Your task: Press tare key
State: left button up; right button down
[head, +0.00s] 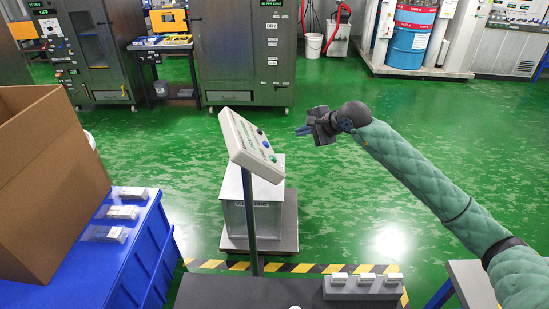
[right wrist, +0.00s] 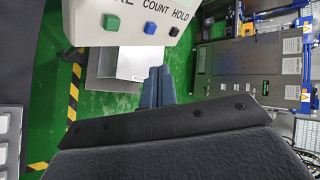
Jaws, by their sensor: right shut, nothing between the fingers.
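The scale's indicator panel (head: 246,140) is a tilted pale box on a post in the head view, with small coloured keys too small to read there. In the right wrist view the panel (right wrist: 130,12) fills the top, with a green key (right wrist: 112,22), a blue key (right wrist: 149,28) and a black key (right wrist: 174,31). The label by the green key is cut off and ends in "RE"; the others read COUNT and HOLD. My right gripper (head: 303,130) is shut and empty, right of the panel and apart from it. Its blue-grey fingertips (right wrist: 158,72) show below the keys.
A metal box (head: 262,205) stands on a low platform behind the post. A dark bench (head: 245,292) with a grey block of several pieces (head: 362,287) is in front. A blue crate (head: 150,255) and cardboard box (head: 50,180) stand left. Green floor is open behind.

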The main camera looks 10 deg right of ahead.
aim_at(273, 159)
jog(key=shift+d, duration=0.1)
dwell(0.3)
